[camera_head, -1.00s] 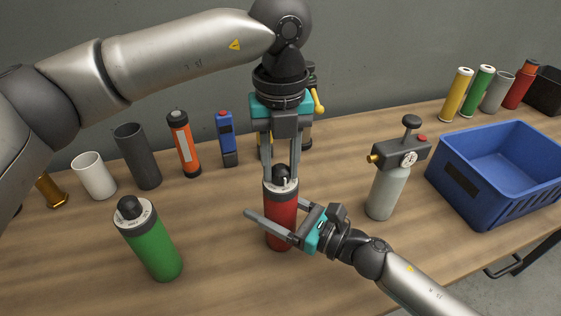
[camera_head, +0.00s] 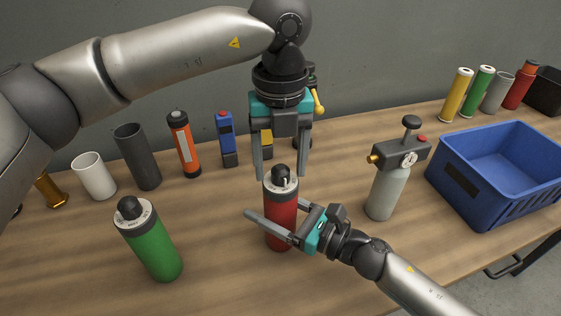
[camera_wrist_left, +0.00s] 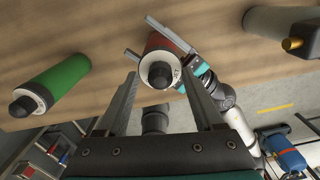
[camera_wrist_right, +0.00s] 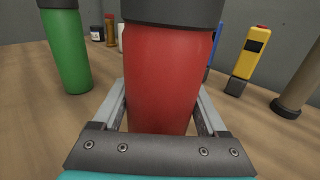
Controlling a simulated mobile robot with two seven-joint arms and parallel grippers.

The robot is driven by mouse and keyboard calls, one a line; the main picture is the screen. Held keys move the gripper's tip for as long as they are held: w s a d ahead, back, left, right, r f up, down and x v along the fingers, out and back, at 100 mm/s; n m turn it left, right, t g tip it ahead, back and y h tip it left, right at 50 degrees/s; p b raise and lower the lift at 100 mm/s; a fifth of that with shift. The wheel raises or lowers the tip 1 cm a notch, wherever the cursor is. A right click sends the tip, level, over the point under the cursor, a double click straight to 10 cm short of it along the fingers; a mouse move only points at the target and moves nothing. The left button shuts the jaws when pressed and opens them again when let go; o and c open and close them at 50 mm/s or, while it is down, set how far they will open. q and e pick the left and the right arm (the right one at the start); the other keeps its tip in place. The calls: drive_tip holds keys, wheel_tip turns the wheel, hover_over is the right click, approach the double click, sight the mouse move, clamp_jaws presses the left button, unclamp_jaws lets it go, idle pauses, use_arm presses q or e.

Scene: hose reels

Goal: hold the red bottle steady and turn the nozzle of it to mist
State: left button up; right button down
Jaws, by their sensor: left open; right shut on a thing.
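The red bottle (camera_head: 281,222) stands upright on the table in the head view. My right gripper (camera_head: 270,223) is shut on its body from the right; the right wrist view shows the red body (camera_wrist_right: 163,75) between the fingers. The nozzle, a dark knob (camera_head: 281,171) on a pale marked collar, tops the bottle; it also shows in the left wrist view (camera_wrist_left: 160,75). My left gripper (camera_head: 279,176) points down above the bottle, its fingers open on either side of the knob and apart from it. The collar's markings are too small to read.
A green bottle (camera_head: 152,245) with a similar knob stands to the left. A grey sprayer (camera_head: 387,190) and a blue crate (camera_head: 470,196) stand to the right. Several cylinders and an orange torch (camera_head: 184,146) line the back. Bare table lies between the two bottles.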

sight(281, 168)
use_arm(q)
wheel_tip(281, 168, up, 12)
idle(0.4)
drive_tip(key=shift+f, duration=0.15)
use_arm(e)
unclamp_jaws()
